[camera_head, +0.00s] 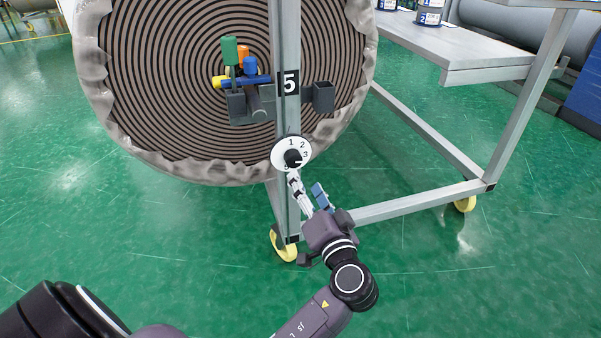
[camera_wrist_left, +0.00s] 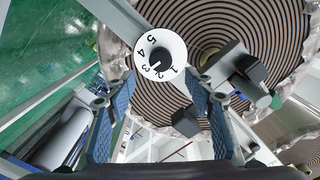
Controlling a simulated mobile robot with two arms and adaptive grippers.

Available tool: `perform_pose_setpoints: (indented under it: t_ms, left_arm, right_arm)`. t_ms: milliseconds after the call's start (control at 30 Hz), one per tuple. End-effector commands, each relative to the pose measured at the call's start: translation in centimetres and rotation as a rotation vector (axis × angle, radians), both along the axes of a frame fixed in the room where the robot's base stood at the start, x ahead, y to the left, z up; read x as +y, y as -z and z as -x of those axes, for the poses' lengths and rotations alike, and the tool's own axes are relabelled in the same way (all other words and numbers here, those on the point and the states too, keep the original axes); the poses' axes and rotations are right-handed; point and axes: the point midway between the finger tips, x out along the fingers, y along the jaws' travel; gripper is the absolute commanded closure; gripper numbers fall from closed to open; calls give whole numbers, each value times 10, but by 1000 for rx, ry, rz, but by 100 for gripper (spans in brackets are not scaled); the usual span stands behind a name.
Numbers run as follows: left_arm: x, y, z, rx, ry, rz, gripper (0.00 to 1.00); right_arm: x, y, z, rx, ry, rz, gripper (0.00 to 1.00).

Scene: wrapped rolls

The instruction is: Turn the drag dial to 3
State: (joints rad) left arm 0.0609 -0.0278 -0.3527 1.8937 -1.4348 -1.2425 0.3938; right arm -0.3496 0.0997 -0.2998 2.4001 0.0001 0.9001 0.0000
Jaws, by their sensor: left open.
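The drag dial (camera_head: 279,153) is a white numbered disc with a black knob (camera_head: 293,158), mounted on the grey post below the 5 label. The knob's pale mark appears to point near 3, but it is too small to read exactly. In the left wrist view the dial (camera_wrist_left: 143,45) faces me at upper centre, with its knob (camera_wrist_left: 160,60) uncovered. My left gripper (camera_head: 308,189) is open just below the dial. In the wrist view its blue-padded fingers (camera_wrist_left: 161,84) stand apart on either side, below the knob and empty. My right gripper is not in view.
A large wrapped roll (camera_head: 150,90) stands behind the post. Coloured handles (camera_head: 230,50) and a grey bracket (camera_head: 323,97) sit above the dial. A grey frame (camera_head: 410,206) on yellow wheels runs to the right. The green floor (camera_head: 450,290) at front right is clear.

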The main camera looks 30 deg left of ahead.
Motion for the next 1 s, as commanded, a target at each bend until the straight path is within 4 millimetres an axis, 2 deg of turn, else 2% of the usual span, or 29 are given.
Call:
perform_pose_setpoints:
  t_ms: [200,367,867,1000]
  left_arm:
    - [-21,0,18,2,0,0,51]
    - [-25,0,21,0,-1,-1,51]
    - [-26,0,20,1,11,1,51]
    - [-43,5,3,5,135,22,51]
  right_arm:
    - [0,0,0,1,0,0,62]
    - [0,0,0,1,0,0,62]
    - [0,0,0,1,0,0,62]
    - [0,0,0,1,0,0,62]
